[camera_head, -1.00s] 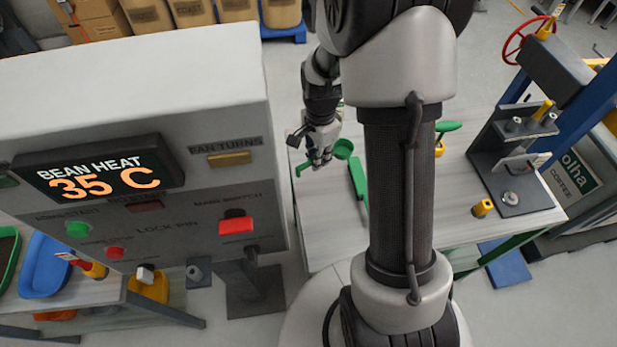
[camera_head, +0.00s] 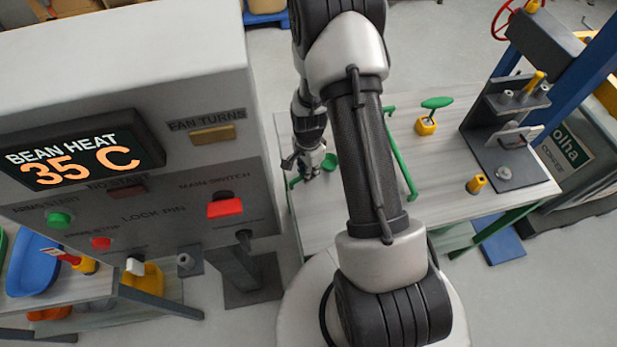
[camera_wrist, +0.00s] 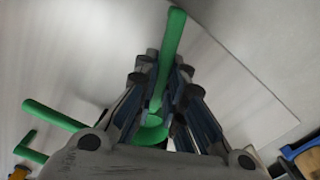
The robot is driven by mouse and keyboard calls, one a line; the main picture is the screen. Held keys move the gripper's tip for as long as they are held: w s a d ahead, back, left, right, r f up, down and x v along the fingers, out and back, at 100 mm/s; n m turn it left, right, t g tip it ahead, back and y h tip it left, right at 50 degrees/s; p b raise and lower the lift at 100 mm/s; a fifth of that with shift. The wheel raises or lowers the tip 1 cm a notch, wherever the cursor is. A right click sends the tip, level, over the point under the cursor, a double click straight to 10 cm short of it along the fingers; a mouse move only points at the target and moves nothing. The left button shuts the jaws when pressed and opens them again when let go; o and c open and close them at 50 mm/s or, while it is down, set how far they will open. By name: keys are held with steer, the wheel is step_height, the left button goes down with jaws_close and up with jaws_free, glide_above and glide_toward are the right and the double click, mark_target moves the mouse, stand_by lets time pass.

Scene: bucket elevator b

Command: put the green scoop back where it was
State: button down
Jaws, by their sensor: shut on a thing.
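The green scoop shows in the head view as a small round green bowl (camera_head: 329,162) beside my gripper, with a short green end on the gripper's other side. My gripper (camera_head: 308,174) is over the left part of the pale table (camera_head: 325,225). In the wrist view my gripper (camera_wrist: 165,125) is shut around the scoop; its green handle (camera_wrist: 172,50) sticks out beyond the fingers. The fingers partly hide the scoop. I cannot tell how far it is above the table.
A long green bar (camera_head: 402,165) lies on the table, partly behind my arm. The grey control cabinet (camera_head: 130,100) stands left.

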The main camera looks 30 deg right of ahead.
mark_target(309, 184)
steer(key=shift+f, duration=1.6)
steer(key=shift+f+b, duration=0.1)
steer(key=shift+b, duration=0.2)
steer(key=shift+f, duration=0.15)
steer(key=c, duration=1.7)
jaws_free()
steer(key=shift+o, duration=0.2)
